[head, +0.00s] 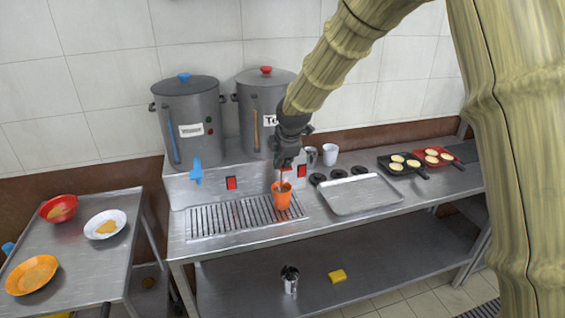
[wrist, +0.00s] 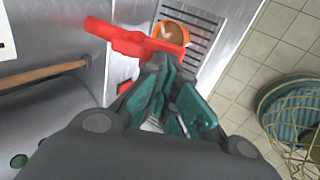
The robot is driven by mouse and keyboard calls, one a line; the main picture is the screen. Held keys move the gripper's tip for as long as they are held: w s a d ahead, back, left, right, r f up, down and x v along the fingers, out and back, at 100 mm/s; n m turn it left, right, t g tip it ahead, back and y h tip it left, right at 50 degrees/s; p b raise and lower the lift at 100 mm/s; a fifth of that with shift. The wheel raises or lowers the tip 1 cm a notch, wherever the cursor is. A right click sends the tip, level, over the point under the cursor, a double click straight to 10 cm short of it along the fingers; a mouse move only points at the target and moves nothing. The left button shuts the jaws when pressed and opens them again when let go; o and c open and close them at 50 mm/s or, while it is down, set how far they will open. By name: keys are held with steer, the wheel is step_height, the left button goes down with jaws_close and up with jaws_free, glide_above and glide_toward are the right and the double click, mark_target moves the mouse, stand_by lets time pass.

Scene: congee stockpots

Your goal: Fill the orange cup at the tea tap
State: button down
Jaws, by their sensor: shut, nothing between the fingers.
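The orange cup (head: 283,198) stands upright on the drip grate, below the tap of the right-hand pot. The wrist view shows the cup (wrist: 158,31) from above, with brown inside and a thin pale streak. The tea pot (head: 258,88) has a red lid knob and a partly hidden label beginning "Te". Its red tap lever (wrist: 128,40) shows in the wrist view; my gripper mostly hides the tap in the head view. My gripper (head: 286,164) is shut and empty, above the cup, its fingertips close beside the lever. I cannot tell whether they touch it.
A second pot (head: 188,112) with a blue knob and blue tap (head: 196,171) stands left. A metal tray (head: 357,196), white cup (head: 330,154) and pans of pale rounds (head: 402,163) lie right. A side table (head: 93,262) holds bowls and a plate. A yellow sponge (head: 338,276) lies on the lower shelf.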

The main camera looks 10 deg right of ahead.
steer(key=shift+r+p, duration=0.4)
steer(key=shift+r, duration=0.2)
steer(key=shift+r+p, duration=0.55)
steer(key=w+r+v, duration=0.1)
steer(key=w+v, duration=0.1)
steer(key=v, duration=1)
steer(key=shift+w+a+r+b, duration=0.15)
steer(key=shift+w+r+b, duration=0.1)
steer(key=shift+r+b, duration=0.15)
stand_by(0.7)
